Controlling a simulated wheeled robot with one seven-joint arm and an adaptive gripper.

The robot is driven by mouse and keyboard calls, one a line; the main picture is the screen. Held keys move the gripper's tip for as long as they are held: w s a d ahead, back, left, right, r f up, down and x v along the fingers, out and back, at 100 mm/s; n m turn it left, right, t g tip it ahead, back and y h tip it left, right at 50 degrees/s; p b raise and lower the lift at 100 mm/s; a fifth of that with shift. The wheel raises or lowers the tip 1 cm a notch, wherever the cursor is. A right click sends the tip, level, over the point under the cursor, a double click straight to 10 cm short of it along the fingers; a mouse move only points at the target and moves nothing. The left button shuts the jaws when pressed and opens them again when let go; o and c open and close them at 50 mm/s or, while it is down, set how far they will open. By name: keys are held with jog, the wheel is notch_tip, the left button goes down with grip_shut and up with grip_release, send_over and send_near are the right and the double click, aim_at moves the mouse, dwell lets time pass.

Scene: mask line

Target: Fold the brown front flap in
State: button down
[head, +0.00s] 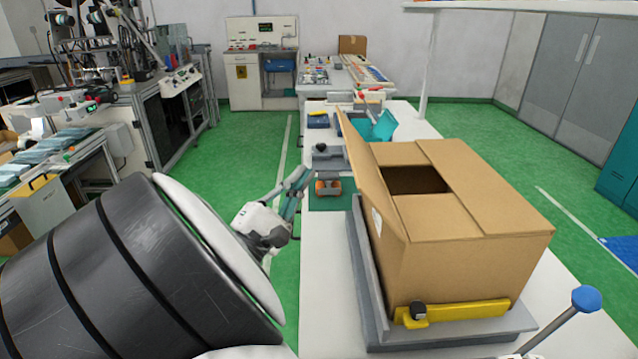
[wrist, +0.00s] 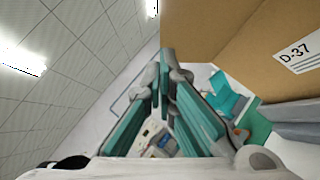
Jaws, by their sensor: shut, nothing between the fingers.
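An open-topped brown cardboard box (head: 465,260) sits on a grey stand on the white table. Its left flap (head: 368,170) stands up and leans outward; I cannot tell if this is the front flap. The other top flaps lie folded in around a dark opening. My gripper (head: 305,172), with teal fingers, is left of the standing flap, apart from it in the head view. In the wrist view my gripper (wrist: 165,62) is shut and empty, its tips close to brown cardboard (wrist: 205,35); contact cannot be told. A D-37 label (wrist: 299,52) shows on the box side.
A yellow clamp bar (head: 455,314) with a black knob lies along the stand's near edge. A blue-knobbed lever (head: 586,299) stands at lower right. A teal bin (head: 372,128) and small tools are on the table behind the box. Green floor is open to the left.

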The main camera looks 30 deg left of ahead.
jog(key=w+d+r, duration=0.3)
jog(key=w+r, duration=0.1)
jog(key=w, duration=0.1)
jog(key=shift+p, duration=0.4)
jog(key=shift+r, duration=0.1)
jog(key=shift+w+d+r, duration=0.1)
jog(key=shift+d+r+m+h, duration=0.15)
jog(key=shift+r+m+h, duration=0.1)
jog(key=shift+m+h, duration=0.2)
jog(key=shift+w+g, duration=0.1)
jog(key=shift+g, duration=0.2)
